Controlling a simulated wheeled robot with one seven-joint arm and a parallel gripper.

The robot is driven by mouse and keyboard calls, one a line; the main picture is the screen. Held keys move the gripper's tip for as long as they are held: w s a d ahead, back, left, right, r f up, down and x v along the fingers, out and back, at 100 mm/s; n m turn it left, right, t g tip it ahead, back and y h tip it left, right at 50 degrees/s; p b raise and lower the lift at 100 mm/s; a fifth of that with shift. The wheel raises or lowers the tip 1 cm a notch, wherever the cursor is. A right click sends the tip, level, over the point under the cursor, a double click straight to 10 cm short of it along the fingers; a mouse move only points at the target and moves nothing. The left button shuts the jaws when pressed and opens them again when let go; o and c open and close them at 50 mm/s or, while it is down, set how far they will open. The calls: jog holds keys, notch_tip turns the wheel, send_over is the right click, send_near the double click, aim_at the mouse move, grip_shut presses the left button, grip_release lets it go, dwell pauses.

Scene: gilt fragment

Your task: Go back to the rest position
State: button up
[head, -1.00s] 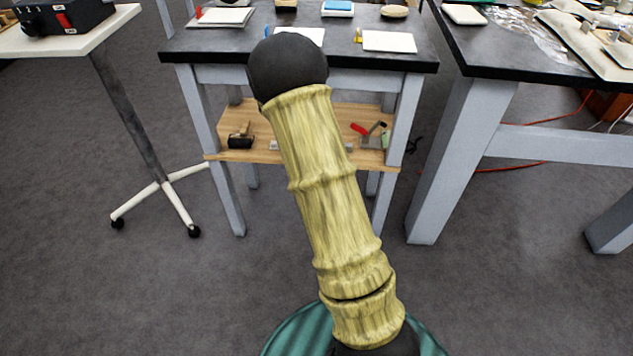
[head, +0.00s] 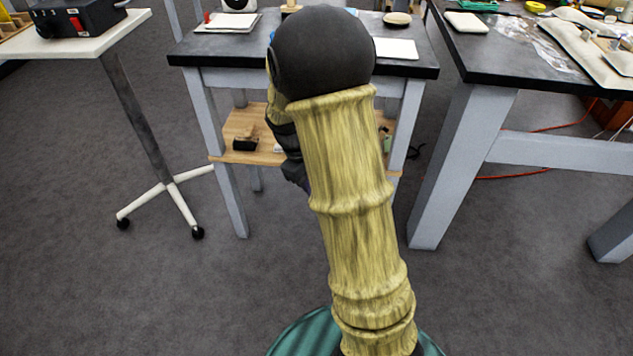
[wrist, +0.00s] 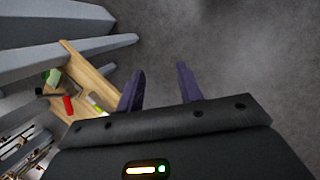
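My gripper (wrist: 158,90) shows in the wrist view with its two dark purple fingers apart and nothing between them. Bare grey floor lies beyond the fingertips. In the head view my wood-patterned arm rises through the middle of the picture. My gripper is mostly hidden behind the arm there, with only dark parts of the wrist showing at its left side.
The small dark-topped table (head: 215,47) stands right behind my arm, with a wooden lower shelf (head: 228,143). A white wheeled stand (head: 75,42) is at left. A larger workbench (head: 520,62) is at right. The floor between them is clear.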

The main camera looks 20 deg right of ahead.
jog(key=s+a+r+m+t+y+p, duration=0.25)
jog(key=s+a+r+m+t, duration=0.2)
jog(key=s+a, duration=0.6)
notch_tip(320, 180, up, 37)
jog(key=s+d+p, duration=0.1)
jog(key=p, duration=3.5)
jog(key=shift+d+r, duration=0.2)
jog(key=shift+d, duration=0.1)
jog(key=shift+m+g+y, duration=0.25)
